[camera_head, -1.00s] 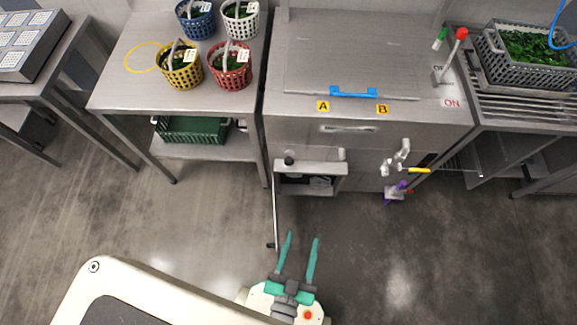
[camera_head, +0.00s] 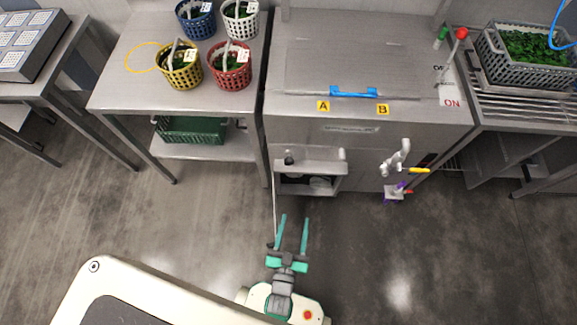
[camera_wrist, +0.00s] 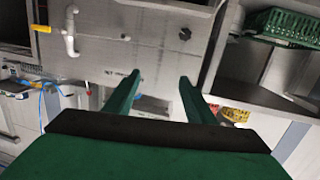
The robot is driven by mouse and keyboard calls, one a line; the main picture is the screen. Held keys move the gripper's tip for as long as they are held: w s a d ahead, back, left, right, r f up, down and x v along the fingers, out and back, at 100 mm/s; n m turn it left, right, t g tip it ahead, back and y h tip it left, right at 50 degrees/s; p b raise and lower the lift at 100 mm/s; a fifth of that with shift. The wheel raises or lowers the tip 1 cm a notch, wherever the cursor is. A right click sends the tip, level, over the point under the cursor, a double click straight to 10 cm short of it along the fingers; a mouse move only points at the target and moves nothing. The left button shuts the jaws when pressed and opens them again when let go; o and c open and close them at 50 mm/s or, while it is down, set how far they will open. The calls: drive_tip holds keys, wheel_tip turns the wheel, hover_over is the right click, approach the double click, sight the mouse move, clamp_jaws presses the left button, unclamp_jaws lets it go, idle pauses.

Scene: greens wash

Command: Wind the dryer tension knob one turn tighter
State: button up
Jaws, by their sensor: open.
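A small dark knob (camera_head: 289,160) stands at the left end of a steel ledge (camera_head: 318,167) on the front of the steel machine. I see no label marking it as the tension knob. It also shows in the wrist view (camera_wrist: 185,33), above and slightly right of the fingertips, on the flat steel front. My gripper (camera_head: 295,218) has two teal fingers, spread apart with nothing between them. It is below the ledge in the head view, apart from the knob. In the wrist view, my gripper (camera_wrist: 160,78) points at the machine's front.
A white bent pipe (camera_head: 397,158) with a yellow handle (camera_head: 419,170) sticks out right of the ledge. A purple-handled part (camera_head: 394,191) sits below it. A bench (camera_head: 118,100) with baskets stands left, a green crate (camera_head: 190,130) beneath. Open floor lies before the machine.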

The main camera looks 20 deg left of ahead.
sight(289, 164)
drive_tip(key=w+a+f+y, duration=0.1)
drive_tip(key=w+a+f, duration=0.2)
drive_tip(key=w, duration=0.5)
drive_tip(key=w+a+f+n, duration=0.1)
drive_tip(key=w+a+f, duration=0.2)
drive_tip(key=w, duration=0.4)
drive_tip(key=w+a+f+n+y, duration=0.1)
drive_tip(key=w+a+f, duration=0.2)
drive_tip(key=w, duration=0.5)
drive_tip(key=shift+w+a+f+t+y, duration=0.3)
drive_tip(key=shift+a+f+t, duration=0.1)
drive_tip(key=shift+a, duration=0.15)
drive_tip(key=c, duration=1)
